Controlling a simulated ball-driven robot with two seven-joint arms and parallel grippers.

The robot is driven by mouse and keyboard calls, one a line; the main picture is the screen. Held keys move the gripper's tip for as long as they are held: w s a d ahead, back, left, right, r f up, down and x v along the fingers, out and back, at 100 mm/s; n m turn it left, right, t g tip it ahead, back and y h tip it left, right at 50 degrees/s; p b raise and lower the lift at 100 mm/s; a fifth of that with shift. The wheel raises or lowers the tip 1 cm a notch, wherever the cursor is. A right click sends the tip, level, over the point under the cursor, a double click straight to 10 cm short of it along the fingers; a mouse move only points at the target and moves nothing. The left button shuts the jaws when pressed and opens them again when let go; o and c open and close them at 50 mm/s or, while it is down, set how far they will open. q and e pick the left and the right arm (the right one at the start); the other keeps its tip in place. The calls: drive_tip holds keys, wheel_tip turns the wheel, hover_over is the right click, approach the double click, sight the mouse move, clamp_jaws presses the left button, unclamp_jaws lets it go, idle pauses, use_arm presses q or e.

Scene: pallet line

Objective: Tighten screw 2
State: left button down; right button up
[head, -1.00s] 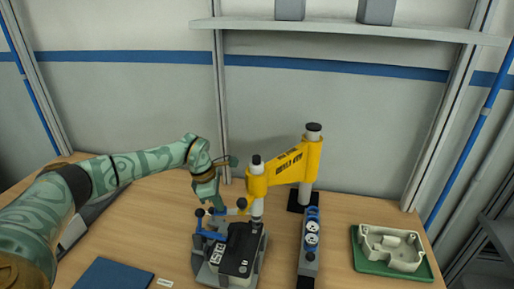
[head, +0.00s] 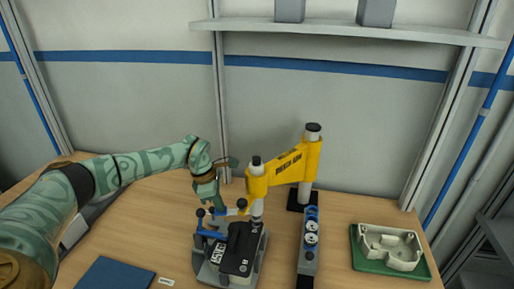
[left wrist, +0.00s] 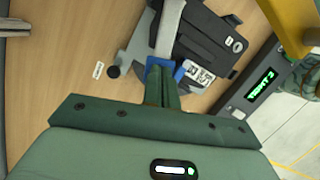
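A black device (head: 241,246) sits in a grey fixture (head: 205,273) with blue clamp handles (head: 209,233). The yellow torque arm (head: 285,167) reaches over it from a grey post. The arm's upright driver (head: 257,208) stands at the device's far edge; its tip and the screws are hidden or too small to tell. My left gripper (head: 217,205) points down at the fixture's far left. In the left wrist view its fingers (left wrist: 163,88) are close together, with a blue handle (left wrist: 156,68) at their tips, apparently gripped. My right gripper is not in view.
A narrow grey controller (head: 308,258) stands right of the fixture; its green display (left wrist: 262,87) is lit. A green tray (head: 370,266) with a pale housing (head: 391,247) is at the right. A blue mat (head: 114,274) lies front left. A shelf (head: 345,30) runs above.

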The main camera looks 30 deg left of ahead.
use_arm(q)
drive_tip(key=shift+s+f, duration=0.1)
drive_tip(key=w+d+p+v, duration=0.1)
drive_tip(key=p+v, duration=0.7)
drive_tip(key=shift+w+d+r, duration=0.15)
drive_tip(key=shift+d+r, duration=0.05)
drive_tip(key=shift+r, duration=0.45)
idle(0.4)
